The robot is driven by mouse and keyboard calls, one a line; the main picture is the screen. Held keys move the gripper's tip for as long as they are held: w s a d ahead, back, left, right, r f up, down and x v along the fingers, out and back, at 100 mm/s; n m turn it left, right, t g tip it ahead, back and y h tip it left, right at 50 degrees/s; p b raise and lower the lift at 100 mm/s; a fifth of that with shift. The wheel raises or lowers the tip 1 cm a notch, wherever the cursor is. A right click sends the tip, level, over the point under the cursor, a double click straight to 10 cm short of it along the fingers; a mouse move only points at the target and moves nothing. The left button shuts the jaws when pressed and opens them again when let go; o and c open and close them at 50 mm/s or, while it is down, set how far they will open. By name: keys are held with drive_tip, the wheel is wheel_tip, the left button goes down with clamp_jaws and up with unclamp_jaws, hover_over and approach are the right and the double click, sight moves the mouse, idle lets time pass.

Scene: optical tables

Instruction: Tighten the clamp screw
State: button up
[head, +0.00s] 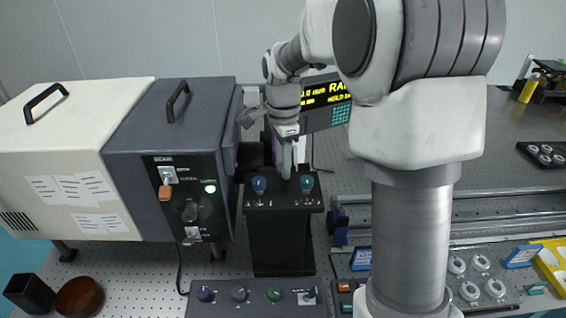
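My gripper (287,172) points down just above the top of a black stand (283,235) in the middle of the picture. Its fingers look close together, but at this size I cannot tell whether they are shut or hold anything. A blue knob (259,185) is on the stand's top left of the fingers, and a green knob (307,184) is to their right. Both look apart from the fingers. I cannot make out which part is the clamp screw; the area behind the fingers is partly hidden by my gripper.
A dark grey instrument box (190,120) with a lit green button stands close to the left. A display with yellow text (325,95) is behind my gripper. A control panel with several knobs (255,302) lies in front. A rail (510,205) and trays (482,275) are at right.

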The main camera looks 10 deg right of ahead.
clamp_jaws()
